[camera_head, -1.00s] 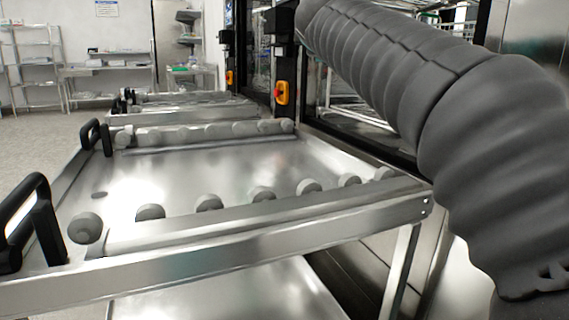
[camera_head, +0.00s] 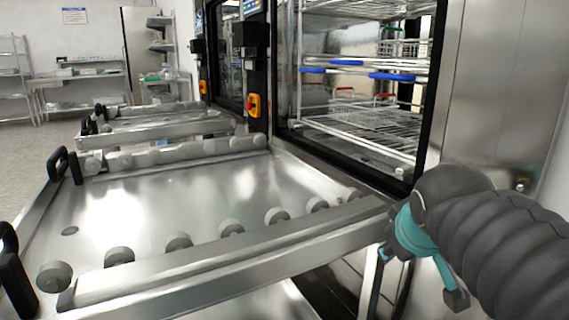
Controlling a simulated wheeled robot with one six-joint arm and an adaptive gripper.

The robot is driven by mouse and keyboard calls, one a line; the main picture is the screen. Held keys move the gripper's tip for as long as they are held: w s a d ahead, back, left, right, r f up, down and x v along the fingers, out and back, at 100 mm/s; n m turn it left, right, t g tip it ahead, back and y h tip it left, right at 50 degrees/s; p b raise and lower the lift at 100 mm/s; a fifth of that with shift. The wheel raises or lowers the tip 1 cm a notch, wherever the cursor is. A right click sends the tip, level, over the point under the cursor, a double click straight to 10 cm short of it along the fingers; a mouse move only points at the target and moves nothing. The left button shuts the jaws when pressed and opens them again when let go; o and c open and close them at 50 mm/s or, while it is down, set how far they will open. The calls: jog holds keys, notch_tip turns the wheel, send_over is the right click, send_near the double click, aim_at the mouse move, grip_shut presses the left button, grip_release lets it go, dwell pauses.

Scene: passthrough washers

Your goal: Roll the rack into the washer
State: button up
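The wire rack (camera_head: 365,128) has several tiers, with blue pieces along one level, and shows inside the washer opening. The washer (camera_head: 428,110) has a dark-edged opening and steel panels to the right. A steel roller trolley (camera_head: 190,200), with grey rollers along both sides, stands in front of the opening, and its bed is empty. My gripper (camera_head: 420,278) is at the lower right, by the trolley's right end and apart from the rack. Its teal and dark fingers look spread, with nothing seen between them. The rack's lower part is partly hidden by the washer edge.
Black handles (camera_head: 56,178) stand at the trolley's left end. A second trolley (camera_head: 160,125) stands behind it. A control post with a red and yellow switch (camera_head: 253,106) is beside the opening. Open floor (camera_head: 35,150) lies at the far left.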

jog(key=s+a+f+m+g+y+p, duration=0.1)
jog(key=s+f+m+g, duration=0.1)
jog(key=s+f, duration=0.6)
jog(key=shift+s+a+f+m, duration=0.3)
jog(key=shift+s+m, duration=0.4)
jog(key=shift+s, duration=0.1)
jog(key=shift+s+a+f+g+y, duration=0.3)
jog(key=shift+s+a+f, duration=0.6)
jog(key=shift+a+f, duration=0.05)
jog(key=c, duration=0.5)
jog(key=shift+f+m, duration=0.1)
jog(key=shift+m, duration=0.2)
grip_shut()
jog(key=n+t+h, duration=0.3)
jog(key=n+h, duration=1.3)
jog(key=n, duration=0.8)
send_near(416, 63)
jog(key=x, duration=0.7)
